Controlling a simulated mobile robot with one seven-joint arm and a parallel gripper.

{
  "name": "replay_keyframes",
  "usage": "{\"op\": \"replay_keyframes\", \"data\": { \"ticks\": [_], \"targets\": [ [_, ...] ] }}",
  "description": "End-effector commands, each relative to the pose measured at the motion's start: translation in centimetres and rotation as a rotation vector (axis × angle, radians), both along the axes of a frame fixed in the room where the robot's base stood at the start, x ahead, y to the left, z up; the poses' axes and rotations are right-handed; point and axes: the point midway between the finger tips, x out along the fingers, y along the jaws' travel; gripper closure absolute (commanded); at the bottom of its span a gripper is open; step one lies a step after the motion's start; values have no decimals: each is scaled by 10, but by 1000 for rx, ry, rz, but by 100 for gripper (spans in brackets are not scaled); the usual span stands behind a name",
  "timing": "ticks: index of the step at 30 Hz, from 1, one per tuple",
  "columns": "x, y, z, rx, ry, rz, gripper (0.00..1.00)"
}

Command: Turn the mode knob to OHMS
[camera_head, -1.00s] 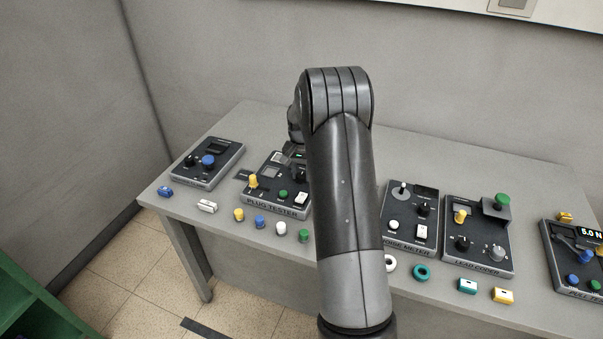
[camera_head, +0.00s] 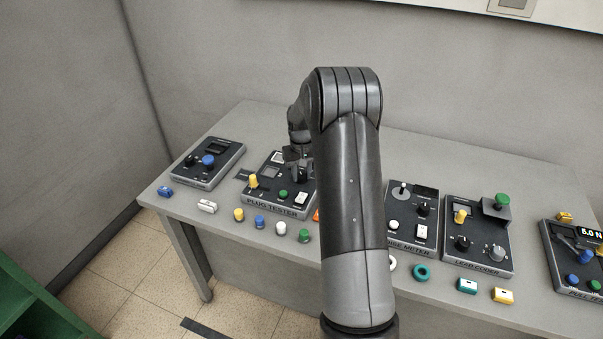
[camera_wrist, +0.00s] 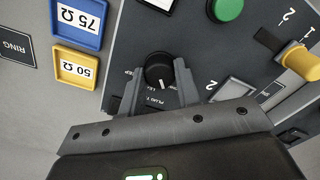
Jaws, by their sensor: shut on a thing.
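The mode knob is a round black knob (camera_wrist: 159,69) with a white pointer line, on a dark panel in the wrist view. Its pointer faces the lower edge of the picture. Small white lettering surrounds it, partly covered by the fingers and too small to read in full. My gripper (camera_wrist: 160,84) has one grey finger on each side of the knob and is shut on it. In the head view my gripper (camera_head: 300,172) is over the right part of the plug tester (camera_head: 276,209), mostly hidden by my own arm.
Beside the knob are a green button (camera_wrist: 228,8), a yellow lever (camera_wrist: 302,63) and a grey framed window (camera_wrist: 233,90). Blue 75 Ω (camera_wrist: 79,20) and yellow 50 Ω (camera_wrist: 77,68) plates lie left. Other devices and loose coloured plugs line the grey table (camera_head: 255,116).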

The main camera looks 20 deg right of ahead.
Motion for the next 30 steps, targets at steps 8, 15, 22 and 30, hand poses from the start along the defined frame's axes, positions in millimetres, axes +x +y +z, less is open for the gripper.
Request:
{"op": "replay_keyframes", "data": {
  "ticks": [8,15,22,30],
  "targets": [
    [0,0,0,0,-1,10,93],
    [0,0,0,0,-1,9,64],
    [0,0,0,0,0,8,48],
    [0,0,5,0,-2,8,48]
  ]
}}
